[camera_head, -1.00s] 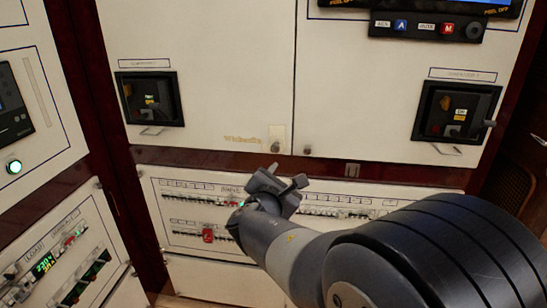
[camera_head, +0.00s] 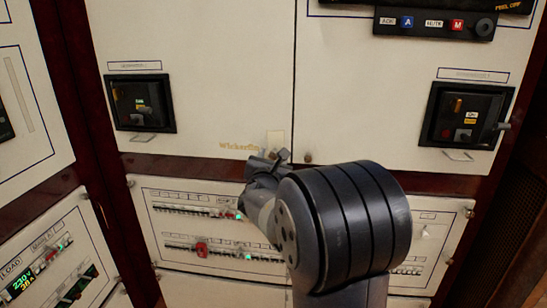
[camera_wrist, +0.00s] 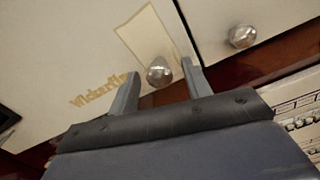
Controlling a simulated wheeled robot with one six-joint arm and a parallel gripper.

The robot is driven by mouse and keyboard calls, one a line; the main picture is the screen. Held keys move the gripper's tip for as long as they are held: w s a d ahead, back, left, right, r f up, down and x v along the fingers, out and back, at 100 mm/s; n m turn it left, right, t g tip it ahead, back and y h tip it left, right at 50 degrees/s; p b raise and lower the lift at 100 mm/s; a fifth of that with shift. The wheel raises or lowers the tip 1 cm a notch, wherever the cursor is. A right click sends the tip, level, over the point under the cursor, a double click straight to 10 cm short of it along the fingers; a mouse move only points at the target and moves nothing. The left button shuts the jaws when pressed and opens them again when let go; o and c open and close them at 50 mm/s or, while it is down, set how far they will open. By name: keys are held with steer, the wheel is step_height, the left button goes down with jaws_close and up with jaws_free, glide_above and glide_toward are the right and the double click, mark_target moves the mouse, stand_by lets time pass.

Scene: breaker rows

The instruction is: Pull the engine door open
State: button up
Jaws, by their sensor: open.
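Two large white cabinet doors meet at a vertical seam, a left door (camera_head: 200,60) and a right door (camera_head: 380,90). I cannot tell which is the engine door. In the wrist view, a round silver knob (camera_wrist: 159,72) sits at the left door's lower right corner, beside a pale tan plate (camera_wrist: 143,35). A second knob (camera_wrist: 241,37) is on the right door. My gripper (camera_wrist: 162,76) is open, its fingers on either side of the left knob in the picture; contact is not visible. In the head view my gripper (camera_head: 268,158) is at that corner, largely hiding the knob.
Black recessed switch boxes sit in the left door (camera_head: 140,104) and right door (camera_head: 464,116). A breaker panel (camera_head: 170,215) lies below, partly behind my arm. Another panel (camera_head: 40,270) stands at the left. A dark red frame (camera_head: 180,168) runs between doors and panel.

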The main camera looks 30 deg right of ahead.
steer(key=shift+w+d, duration=0.35)
steer(key=shift+w, duration=0.15)
jaws_close()
stand_by(0.3)
